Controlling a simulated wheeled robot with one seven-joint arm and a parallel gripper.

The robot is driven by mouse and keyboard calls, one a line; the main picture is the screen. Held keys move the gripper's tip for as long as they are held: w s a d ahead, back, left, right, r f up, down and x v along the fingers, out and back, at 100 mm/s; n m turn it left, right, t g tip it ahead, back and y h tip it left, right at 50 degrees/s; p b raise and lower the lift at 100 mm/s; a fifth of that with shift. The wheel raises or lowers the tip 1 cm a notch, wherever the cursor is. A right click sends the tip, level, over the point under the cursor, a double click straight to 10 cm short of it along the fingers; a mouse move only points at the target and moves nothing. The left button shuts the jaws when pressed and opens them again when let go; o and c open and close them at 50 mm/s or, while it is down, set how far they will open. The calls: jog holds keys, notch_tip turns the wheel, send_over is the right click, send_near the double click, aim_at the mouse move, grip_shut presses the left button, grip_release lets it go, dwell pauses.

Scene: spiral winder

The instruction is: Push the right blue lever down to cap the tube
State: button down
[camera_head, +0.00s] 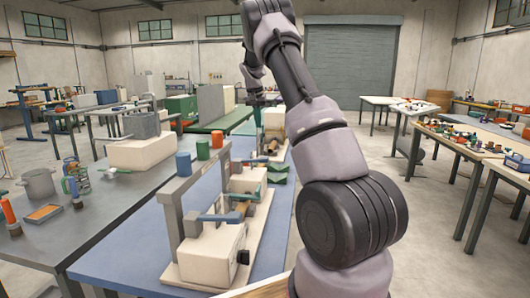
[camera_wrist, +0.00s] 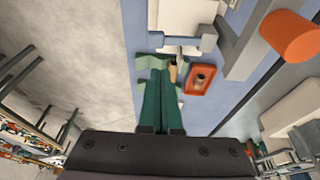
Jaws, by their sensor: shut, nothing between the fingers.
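The winder stands on a blue-topped table, with cream blocks in a row. A near blue lever (camera_head: 217,217) lies across the front block, and another blue lever (camera_head: 240,191) lies across the block behind it. I cannot tell which one the task calls right. In the wrist view a blue-grey lever (camera_wrist: 188,42) crosses a cream block beyond my fingertips. Green cradles (camera_head: 278,174) lie beside the blocks. A tan tube-like piece (camera_wrist: 173,72) shows beside my fingertips. My gripper (camera_wrist: 164,72) has green fingers, shut and empty, above the far part of the winder.
A grey upright frame (camera_head: 174,213) rises beside the front block. An orange tray (camera_wrist: 204,75) lies right of my fingers. Floor right of the table is clear.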

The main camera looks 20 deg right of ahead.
jog(key=shift+w+d+f, duration=0.3)
jog(key=shift+w+f, duration=0.15)
jog(key=shift+f, duration=0.1)
send_near(263, 158)
jog(key=x, duration=0.2)
jog(key=w+x, duration=0.1)
jog(key=x, duration=0.2)
jog(key=shift+d, duration=0.2)
jog(key=shift+d+f, duration=0.1)
jog(key=shift+f, duration=0.65)
